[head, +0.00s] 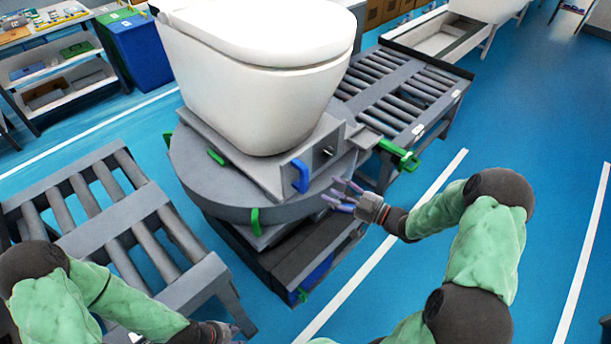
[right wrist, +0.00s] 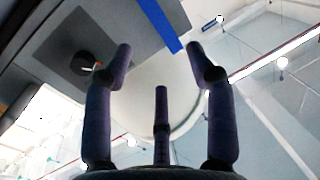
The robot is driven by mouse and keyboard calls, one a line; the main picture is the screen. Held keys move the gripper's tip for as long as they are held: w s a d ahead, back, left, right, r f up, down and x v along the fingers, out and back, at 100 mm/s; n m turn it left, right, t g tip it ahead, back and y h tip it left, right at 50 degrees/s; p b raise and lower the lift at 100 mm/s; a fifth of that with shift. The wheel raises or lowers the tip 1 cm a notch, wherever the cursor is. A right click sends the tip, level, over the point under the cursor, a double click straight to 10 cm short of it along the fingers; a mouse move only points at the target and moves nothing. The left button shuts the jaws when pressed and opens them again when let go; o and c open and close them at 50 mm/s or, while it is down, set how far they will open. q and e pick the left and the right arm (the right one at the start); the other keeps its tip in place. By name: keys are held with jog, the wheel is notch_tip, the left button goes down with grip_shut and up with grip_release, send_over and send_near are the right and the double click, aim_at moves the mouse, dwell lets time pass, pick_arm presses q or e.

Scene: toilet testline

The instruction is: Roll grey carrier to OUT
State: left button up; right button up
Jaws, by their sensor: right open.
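The grey carrier (head: 218,150) sits on a round grey turntable (head: 191,181) and bears a white toilet (head: 262,110). A blue handle (head: 301,176) stands on the carrier's near right side. My right gripper (head: 341,193) is open and empty, just right of the blue handle and apart from it.
A roller conveyor (head: 405,89) extends behind the turntable at right, with a green latch (head: 400,155) at its near end. Another roller conveyor (head: 90,215) stands at left. Green tabs (head: 255,220) sit on the turntable edge. Blue floor is clear at right.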

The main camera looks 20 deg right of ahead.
aim_at(305, 177)
jog(key=b+x, duration=0.2)
jog(key=x, duration=0.8)
jog(key=shift+w+a+b, duration=0.2)
jog(key=shift+w+b, duration=0.1)
grip_shut()
